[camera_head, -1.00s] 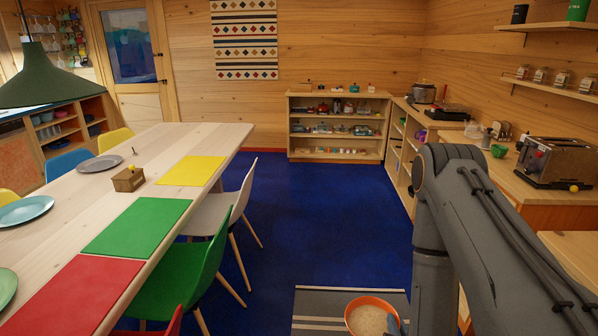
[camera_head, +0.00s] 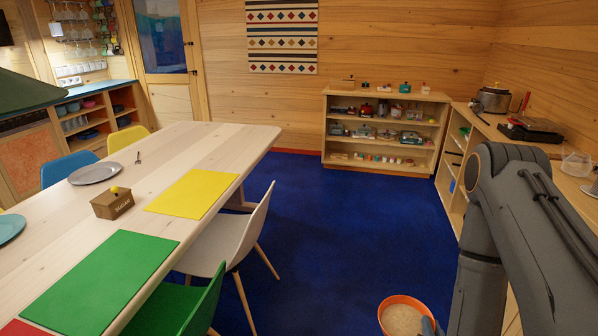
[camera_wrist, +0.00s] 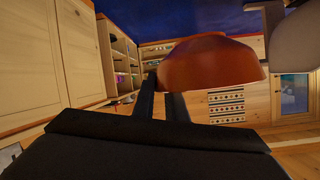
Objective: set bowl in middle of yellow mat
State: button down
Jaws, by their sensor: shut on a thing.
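The orange bowl (camera_head: 402,316) shows at the bottom of the head view, with pale grainy contents inside. My gripper (camera_head: 430,325) is shut on its right rim, partly cut off by the frame's lower edge. In the wrist view the bowl (camera_wrist: 208,65) is in front of my gripper's fingers (camera_wrist: 163,100), held clear of any surface. The yellow mat (camera_head: 194,194) lies flat and bare on the long wooden table, left of the bowl and farther away.
A wooden sugar box (camera_head: 112,203) stands left of the yellow mat. A green mat (camera_head: 100,283) lies nearer on the table. A white chair (camera_head: 228,240) and a green chair (camera_head: 185,308) stand along the table's right side. Blue floor (camera_head: 330,220) is clear between table and shelves.

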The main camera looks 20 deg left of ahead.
aim_at(196, 191)
jog(key=i, duration=2.85)
jog(key=u, duration=2.5)
